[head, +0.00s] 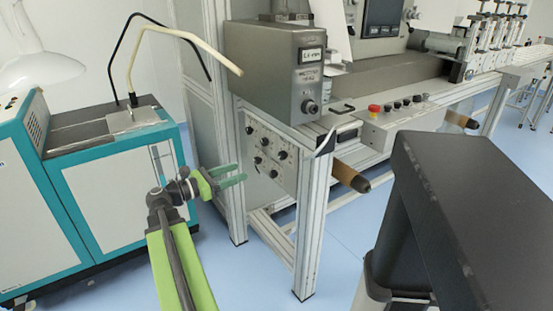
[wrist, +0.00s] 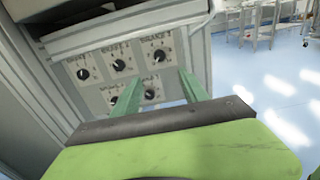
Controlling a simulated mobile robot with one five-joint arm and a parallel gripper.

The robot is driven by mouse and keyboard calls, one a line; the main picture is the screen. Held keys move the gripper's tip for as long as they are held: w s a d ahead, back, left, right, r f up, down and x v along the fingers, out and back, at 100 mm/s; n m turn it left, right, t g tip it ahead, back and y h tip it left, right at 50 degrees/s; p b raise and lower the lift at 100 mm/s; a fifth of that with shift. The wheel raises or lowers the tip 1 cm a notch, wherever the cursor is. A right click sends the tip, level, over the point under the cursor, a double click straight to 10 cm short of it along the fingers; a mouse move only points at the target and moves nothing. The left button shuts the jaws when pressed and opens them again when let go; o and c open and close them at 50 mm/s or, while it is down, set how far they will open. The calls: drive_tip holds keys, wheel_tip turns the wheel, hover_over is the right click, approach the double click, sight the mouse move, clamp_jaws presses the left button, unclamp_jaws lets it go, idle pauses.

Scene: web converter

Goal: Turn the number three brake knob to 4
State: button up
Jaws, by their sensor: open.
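The grey brake panel (head: 268,183) has a top row of three black knobs and a lower row of two. The panel also shows in the wrist view (wrist: 98,80). The top row's right knob (wrist: 159,56) has a scale and a label above it, too blurred to read its number surely. The middle knob (wrist: 119,65) and left knob (wrist: 82,73) stand to its left. My gripper (head: 241,172) is open and empty in front of the panel. In the wrist view, its green fingers (wrist: 160,76) point at the panel, below the right knob. Its fingers partly cover the lower row.
A grey motor box (head: 275,70) stands above the panel. Metal frame posts (head: 312,225) stand beside it, and a brown-wrapped roller (head: 350,176) juts out at right. A teal-and-white cabinet (head: 120,200) is at left. Blue floor (head: 335,235) is open below.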

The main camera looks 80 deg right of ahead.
sight(280, 157)
drive_tip(key=x, duration=1.7)
drive_tip(key=shift+d, duration=0.15)
drive_tip(key=shift+s+f, duration=0.1)
clamp_jaws()
